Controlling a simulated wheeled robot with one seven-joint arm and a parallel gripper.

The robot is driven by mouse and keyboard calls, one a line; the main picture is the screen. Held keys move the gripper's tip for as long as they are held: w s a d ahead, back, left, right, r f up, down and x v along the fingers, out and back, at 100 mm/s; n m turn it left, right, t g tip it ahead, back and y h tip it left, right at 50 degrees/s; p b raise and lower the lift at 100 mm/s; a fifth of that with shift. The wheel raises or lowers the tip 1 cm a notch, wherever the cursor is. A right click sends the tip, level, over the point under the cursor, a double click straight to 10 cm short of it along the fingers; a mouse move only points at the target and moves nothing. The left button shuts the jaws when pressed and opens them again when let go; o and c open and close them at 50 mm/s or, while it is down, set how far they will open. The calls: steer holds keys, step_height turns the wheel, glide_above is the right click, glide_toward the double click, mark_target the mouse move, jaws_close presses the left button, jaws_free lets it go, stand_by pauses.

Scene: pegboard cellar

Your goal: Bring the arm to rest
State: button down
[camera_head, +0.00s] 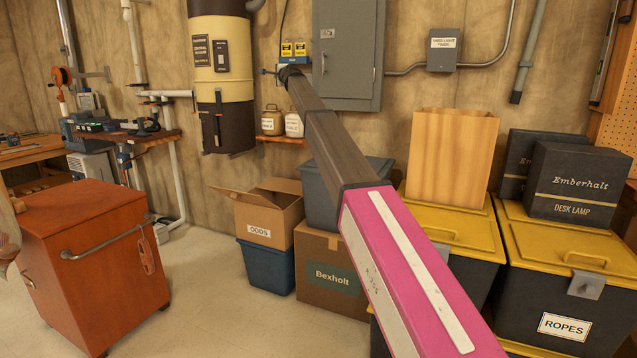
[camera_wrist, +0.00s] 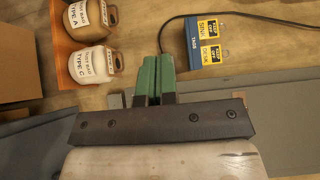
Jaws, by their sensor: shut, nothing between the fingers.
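My arm, with a pink link (camera_head: 405,270) and dark sections (camera_head: 330,140) beyond it, stretches from the lower right up to the back wall in the head view. Its far end is in front of the wall, left of the grey electrical cabinet. My gripper (camera_wrist: 157,63) shows in the wrist view with its two green fingers side by side, shut and empty. In that view the fingertips lie between two labelled jars and a blue tag holder. I cannot tell how far they are from the wall.
The blue holder with yellow tags (camera_wrist: 209,41) and a dark cable are close by. The jars (camera_wrist: 91,65) stand on a wooden shelf. The grey cabinet (camera_head: 348,55), cardboard boxes (camera_head: 330,272), yellow-lidded bins (camera_head: 562,285) and a red cabinet (camera_head: 95,260) surround the arm. Some floor is clear at left.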

steer(key=s+d+f+n+g+h, duration=0.1)
steer(key=s+d+f+n+g, duration=0.15)
steer(key=s+d+f, duration=0.95)
steer(key=s+d+f+n+g+h, duration=0.25)
steer(key=s+f, duration=0.25)
steer(key=f, duration=1.5)
steer(key=s+d+f+n+g+h, duration=0.1)
steer(key=s+d+f+n+g, duration=0.15)
steer(key=s+d+f, duration=1)
steer(key=s+d+f+n+g+h, duration=0.1)
steer(key=s+d+f+g, duration=0.2)
steer(key=s+f, duration=0.6)
steer(key=s+d+f+n+g+h, duration=0.1)
steer(key=s+d+f+n+g, duration=0.1)
steer(key=s+f, duration=0.7)
steer(key=s+d+f+n+g+h, duration=0.1)
steer(key=s+d+f+g, duration=0.3)
steer(key=s, duration=1.7)
step_height(320, 180, down, 5)
steer(key=shift+s+d+r+n, duration=0.15)
steer(key=shift+d+n, duration=0.3)
steer(key=shift+n, duration=0.3)
